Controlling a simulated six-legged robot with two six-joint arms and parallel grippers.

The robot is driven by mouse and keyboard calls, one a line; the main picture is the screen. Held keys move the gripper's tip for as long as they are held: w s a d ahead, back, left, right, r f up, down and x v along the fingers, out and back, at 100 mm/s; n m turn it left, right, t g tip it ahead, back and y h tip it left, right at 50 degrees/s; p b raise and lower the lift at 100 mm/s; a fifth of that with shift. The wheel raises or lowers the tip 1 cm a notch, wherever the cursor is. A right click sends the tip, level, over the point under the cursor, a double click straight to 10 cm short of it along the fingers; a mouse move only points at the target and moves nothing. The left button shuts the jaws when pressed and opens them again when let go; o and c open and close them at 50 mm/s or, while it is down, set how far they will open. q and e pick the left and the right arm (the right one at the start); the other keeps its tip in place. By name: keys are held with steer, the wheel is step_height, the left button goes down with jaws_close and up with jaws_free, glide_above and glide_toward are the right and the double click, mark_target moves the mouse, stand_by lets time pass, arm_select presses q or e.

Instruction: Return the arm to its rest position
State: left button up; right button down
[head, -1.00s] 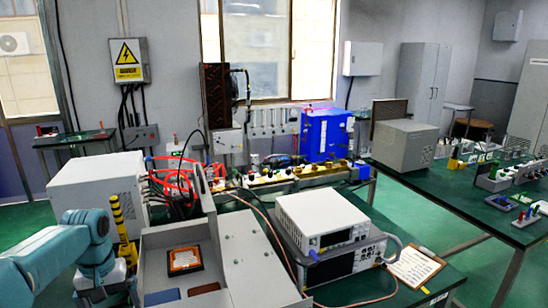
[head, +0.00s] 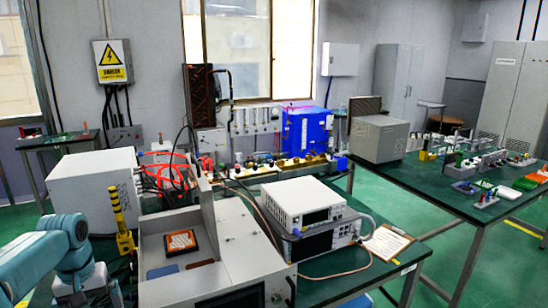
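My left arm (head: 50,255), teal with a grey wrist, comes in from the left at the lower edge. Its forearm reaches right and the wrist bends down beside the grey open-topped box (head: 240,235). The fingers of my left gripper lie below the picture's edge. No held object shows. My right arm and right gripper are not in view.
A yellow-and-black post (head: 118,210) stands close behind my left wrist. A white cabinet (head: 95,190) with red cables is beyond it. Stacked instruments (head: 300,210) and a clipboard (head: 387,242) lie right of the box.

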arm_select(q)
steer(key=d+f+m+h, duration=0.1)
steer(key=d+f+m, duration=0.1)
steer(key=d+f, duration=0.75)
steer(key=d+f+m+h, duration=0.1)
steer(key=d+f+h, duration=0.1)
steer(key=d+f, duration=0.75)
steer(key=s+d+f, duration=0.5)
steer(key=s+f, duration=0.1)
steer(key=s, duration=0.4)
steer(key=s+d+f+h, duration=0.1)
steer(key=s+d+f, duration=0.5)
steer(key=s, duration=0.5)
steer(key=shift+s+d+f+m, duration=0.2)
steer(key=shift+f+m, duration=0.2)
steer(key=shift+f, duration=0.15)
